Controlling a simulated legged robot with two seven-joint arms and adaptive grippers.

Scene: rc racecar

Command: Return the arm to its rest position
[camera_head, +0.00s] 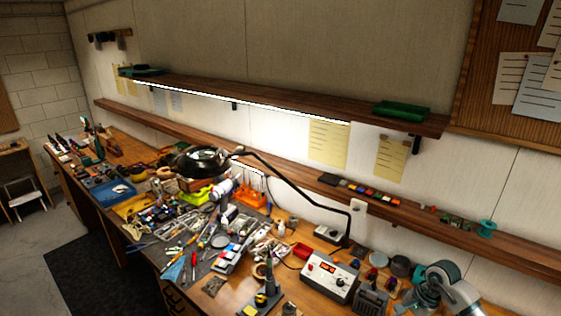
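A grey-white arm with teal joint caps, which looks like my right arm (441,287), reaches into the lower right corner over the workbench's front edge. Its gripper does not show; the arm runs out of the bottom of the picture. My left arm and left gripper are not in view. No object is seen held.
The long workbench (212,285) is crowded with tools and parts. A black magnifier lamp (202,161) arches over it. A grey power box (330,276) and small jars stand left of the arm. A shelf (270,98) runs along the wall.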

